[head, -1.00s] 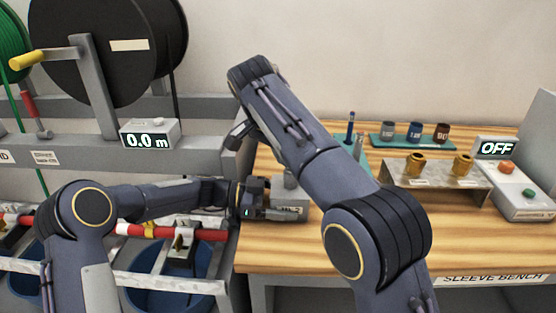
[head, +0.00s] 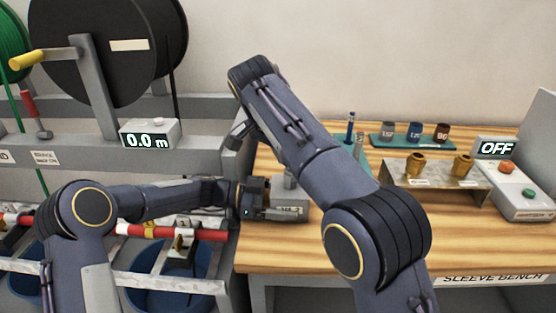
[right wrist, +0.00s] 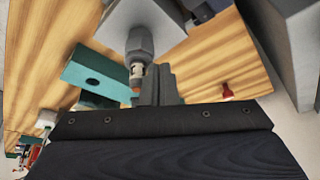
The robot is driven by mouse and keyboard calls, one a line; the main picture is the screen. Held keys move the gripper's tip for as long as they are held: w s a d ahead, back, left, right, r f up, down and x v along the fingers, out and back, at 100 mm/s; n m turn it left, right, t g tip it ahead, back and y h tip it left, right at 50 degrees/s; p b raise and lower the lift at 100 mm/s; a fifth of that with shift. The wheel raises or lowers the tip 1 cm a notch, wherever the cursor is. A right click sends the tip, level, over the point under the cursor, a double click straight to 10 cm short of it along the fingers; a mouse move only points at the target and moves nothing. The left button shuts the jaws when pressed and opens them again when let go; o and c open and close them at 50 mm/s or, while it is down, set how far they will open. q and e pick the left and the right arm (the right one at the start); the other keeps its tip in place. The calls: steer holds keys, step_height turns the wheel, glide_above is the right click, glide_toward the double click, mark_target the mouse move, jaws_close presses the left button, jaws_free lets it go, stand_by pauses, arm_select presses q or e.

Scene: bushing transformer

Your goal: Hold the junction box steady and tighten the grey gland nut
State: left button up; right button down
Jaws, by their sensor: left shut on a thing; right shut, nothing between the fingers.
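The grey junction box (head: 288,208) sits at the left end of the wooden bench. My left gripper (head: 257,198) is shut on its left side; the exact contact is partly hidden. The grey gland nut (right wrist: 140,44) shows in the right wrist view, on the grey box (right wrist: 150,14), with a white and orange cable end below it. My right gripper (head: 238,136) is above and left of the box in the head view. In the right wrist view its fingers (right wrist: 160,84) are shut and empty, just beside the nut and cable end; I cannot tell whether they touch.
A teal holder (head: 362,168) with upright tools stands behind my right arm. Coloured sleeves (head: 415,131) stand on a teal rack, and brass fittings (head: 415,163) on a metal stand. A control box (head: 520,190) reads OFF. A reel (head: 105,50) and red cable (head: 200,234) are left.

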steer(key=s+a+r, duration=0.5)
steer(key=s+a, duration=0.3)
steer(key=s, duration=0.3)
steer(key=w+d+r+n+g+y, duration=0.1)
steer(key=w+d+n+y, duration=0.2)
steer(key=d+n, duration=0.35)
steer(key=w+d+n+g+y, duration=0.1)
steer(key=w+d+n+y, duration=0.3)
steer(key=d, duration=0.5)
steer(key=w+d+r+n+g+y, duration=0.1)
steer(key=w+d+n+y, duration=0.2)
steer(key=d+n, duration=0.3)
steer(key=shift+m, duration=0.45)
steer(key=x, duration=0.6)
steer(key=s+a+x, duration=0.1)
steer(key=x, duration=0.3)
steer(key=shift+r, duration=0.25)
steer(key=shift+s+a, duration=0.2)
steer(key=shift+a, duration=0.2)
